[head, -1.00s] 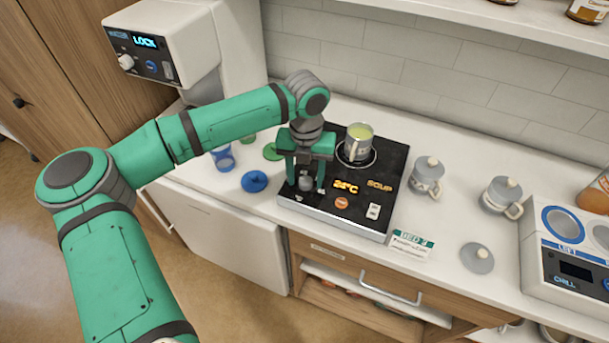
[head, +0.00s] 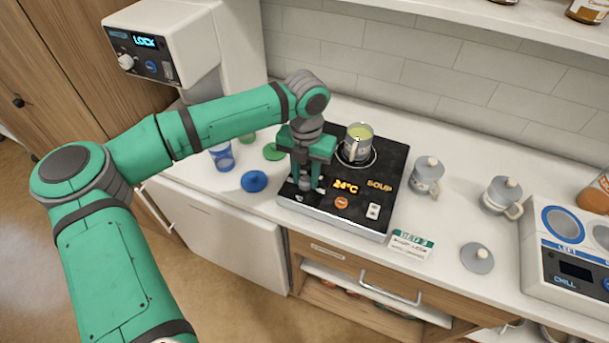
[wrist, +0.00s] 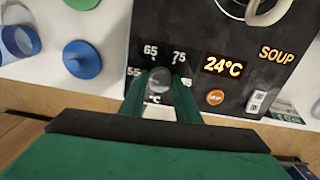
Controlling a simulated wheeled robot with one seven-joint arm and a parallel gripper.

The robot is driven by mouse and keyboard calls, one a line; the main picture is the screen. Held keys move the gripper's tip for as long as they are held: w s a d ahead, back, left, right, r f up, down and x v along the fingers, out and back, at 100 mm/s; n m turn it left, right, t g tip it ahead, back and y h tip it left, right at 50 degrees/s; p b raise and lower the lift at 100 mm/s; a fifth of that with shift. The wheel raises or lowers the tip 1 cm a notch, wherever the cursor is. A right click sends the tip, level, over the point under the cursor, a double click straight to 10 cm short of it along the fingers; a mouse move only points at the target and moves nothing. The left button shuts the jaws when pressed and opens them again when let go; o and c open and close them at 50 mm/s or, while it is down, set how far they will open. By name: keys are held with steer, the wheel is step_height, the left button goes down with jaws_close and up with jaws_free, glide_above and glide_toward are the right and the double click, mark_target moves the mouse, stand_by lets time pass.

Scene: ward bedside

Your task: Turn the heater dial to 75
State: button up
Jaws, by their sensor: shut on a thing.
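The heater (head: 376,218) is a black-topped unit on the counter. Its display reads 24°C beside the word SOUP. The grey heater dial (wrist: 159,84) sits at the panel's left, with 55, 65 and 75 readable around it in the wrist view; other marks are covered by my fingers. My gripper (head: 307,184) points down over the dial and is shut on it, a finger on each side. I cannot tell which number the dial points to. A cup with green contents (head: 358,140) stands on the heater's round plate behind my gripper.
A blue lid (head: 254,181), a green lid (head: 272,152) and a blue cup (head: 223,158) lie left of the heater. Two grey lidded mugs (head: 427,176) stand right, near a bed card (head: 410,245) and a chiller (head: 566,270).

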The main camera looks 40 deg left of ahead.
steer(key=m, duration=0.5)
steer(key=shift+a+m, duration=0.1)
steer(key=shift+m, duration=0.2)
steer(key=m, duration=1)
steer(key=shift+m, duration=0.4)
steer(key=m, duration=0.4)
steer(key=shift+s+m, duration=0.1)
steer(key=shift+m, duration=0.3)
